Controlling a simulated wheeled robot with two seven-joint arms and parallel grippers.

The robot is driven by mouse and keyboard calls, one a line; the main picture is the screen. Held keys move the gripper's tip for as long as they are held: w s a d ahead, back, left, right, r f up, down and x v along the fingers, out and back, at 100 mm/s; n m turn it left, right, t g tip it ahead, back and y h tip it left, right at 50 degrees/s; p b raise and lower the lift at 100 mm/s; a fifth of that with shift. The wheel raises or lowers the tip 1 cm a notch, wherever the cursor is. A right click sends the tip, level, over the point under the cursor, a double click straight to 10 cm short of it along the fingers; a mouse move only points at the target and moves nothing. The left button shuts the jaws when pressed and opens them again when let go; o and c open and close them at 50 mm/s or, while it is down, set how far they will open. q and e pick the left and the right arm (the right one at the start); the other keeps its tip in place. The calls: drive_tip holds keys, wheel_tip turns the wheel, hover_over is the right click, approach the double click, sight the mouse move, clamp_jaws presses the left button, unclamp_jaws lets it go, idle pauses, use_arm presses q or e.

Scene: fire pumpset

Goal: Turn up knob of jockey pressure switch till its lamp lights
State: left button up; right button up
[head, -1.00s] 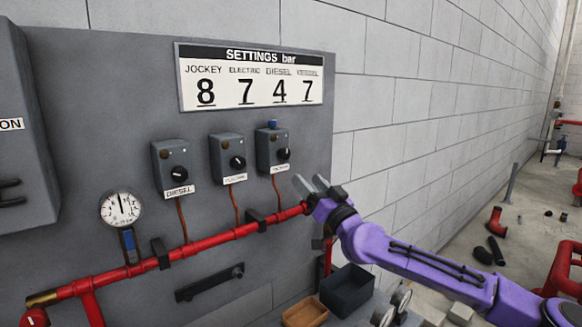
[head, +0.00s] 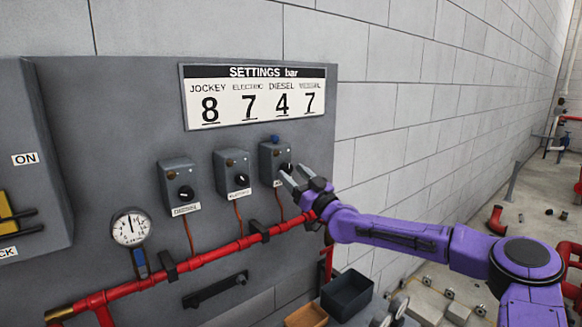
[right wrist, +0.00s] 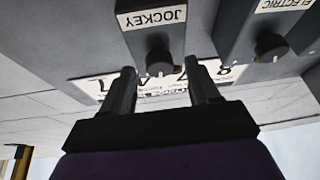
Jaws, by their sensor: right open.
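The jockey pressure switch (head: 272,160) is the rightmost of three grey boxes on the panel in the head view. Its JOCKEY label (right wrist: 152,18) shows upside down in the right wrist view. Its black knob (right wrist: 158,62) appears between the two fingers of my right gripper (right wrist: 160,72) in that view, with gaps on both sides. My right gripper (head: 291,171) is open in front of the switch in the head view, partly covering its label. I cannot tell whether the jockey lamp is lit. My left gripper is not in view.
The electric (head: 232,173) and diesel (head: 180,185) switches stand to the left. A red pipe (head: 210,257) runs below with a gauge (head: 131,227). The settings board (head: 254,95) above shows jockey 8. A dark bin (head: 347,294) stands lower right.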

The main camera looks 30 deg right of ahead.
drive_tip(key=shift+x, duration=0.95)
drive_tip(key=c, duration=1)
drive_tip(key=shift+f, duration=0.15)
drive_tip(key=shift+c, duration=0.2)
drive_tip(key=shift+m+h+b, duration=0.4)
drive_tip(key=shift+m+b, duration=0.15)
drive_tip(key=shift+m, duration=0.25)
drive_tip(key=o, duration=1)
